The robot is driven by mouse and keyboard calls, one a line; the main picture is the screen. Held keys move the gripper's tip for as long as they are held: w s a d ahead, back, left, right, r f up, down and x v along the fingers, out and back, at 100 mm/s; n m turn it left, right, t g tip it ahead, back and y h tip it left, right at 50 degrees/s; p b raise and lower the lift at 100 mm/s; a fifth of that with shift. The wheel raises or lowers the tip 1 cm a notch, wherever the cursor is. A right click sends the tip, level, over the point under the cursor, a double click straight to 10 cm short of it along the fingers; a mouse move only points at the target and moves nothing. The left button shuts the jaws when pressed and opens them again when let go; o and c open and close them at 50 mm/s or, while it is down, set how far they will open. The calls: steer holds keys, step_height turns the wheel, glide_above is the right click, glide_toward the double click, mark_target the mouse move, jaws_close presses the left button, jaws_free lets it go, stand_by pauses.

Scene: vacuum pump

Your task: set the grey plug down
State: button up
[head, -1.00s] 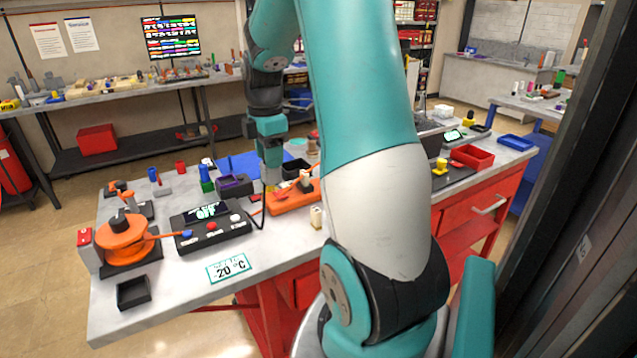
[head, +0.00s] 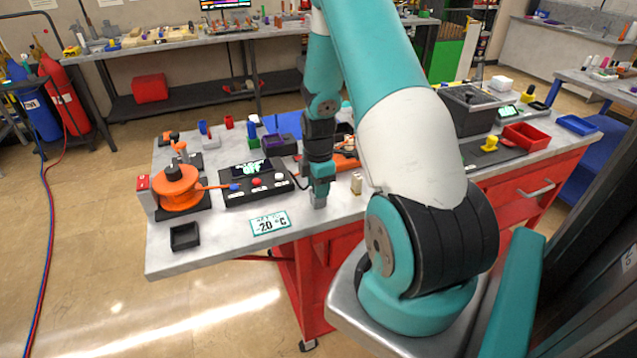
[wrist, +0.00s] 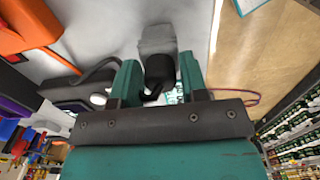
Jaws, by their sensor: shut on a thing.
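My gripper (head: 319,193) is low over the front part of the grey worktop, between the -20 °C card (head: 270,223) and a small cream block (head: 356,184). I cannot tell whether the plug touches the worktop.
The black control box (head: 243,187) with buttons stands left of my gripper, and an orange reel device (head: 176,190) stands further left. A small black tray (head: 184,237) is near the front left corner. An orange fixture (head: 345,162) lies behind. The worktop's front edge is close by.

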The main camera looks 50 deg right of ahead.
steer(key=shift+f, duration=0.1)
steer(key=shift+f, duration=0.1)
steer(key=o, duration=0.9)
steer(key=shift+o, duration=0.2)
